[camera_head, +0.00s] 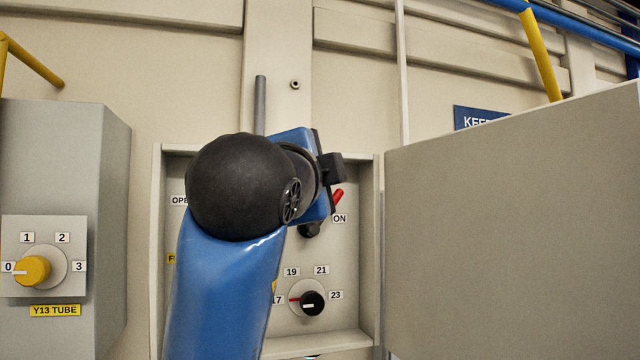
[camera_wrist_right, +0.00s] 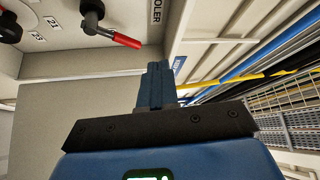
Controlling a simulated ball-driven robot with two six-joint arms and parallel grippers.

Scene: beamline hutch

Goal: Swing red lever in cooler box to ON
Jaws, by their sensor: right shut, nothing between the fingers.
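The cooler box (camera_head: 368,260) is open in the middle of the head view, partly hidden by my right arm. Inside, the red lever (camera_head: 338,195) shows only its tip, pointing up and right, just above the ON label (camera_head: 340,218). In the right wrist view the lever (camera_wrist_right: 126,40) is fully visible, with a red grip on a black pivot (camera_wrist_right: 92,12). My right gripper (camera_wrist_right: 156,68) is shut and empty, its fingertips near the lever's red end with a gap showing in that picture. In the head view my wrist hides the fingers. My left gripper is not in view.
A black dial (camera_head: 312,302) with number labels sits below the lever. The large grey door panel (camera_head: 510,220) fills the right side. A grey box with a yellow knob (camera_head: 33,270) stands at left. A grey conduit (camera_head: 260,105) rises above the cooler box.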

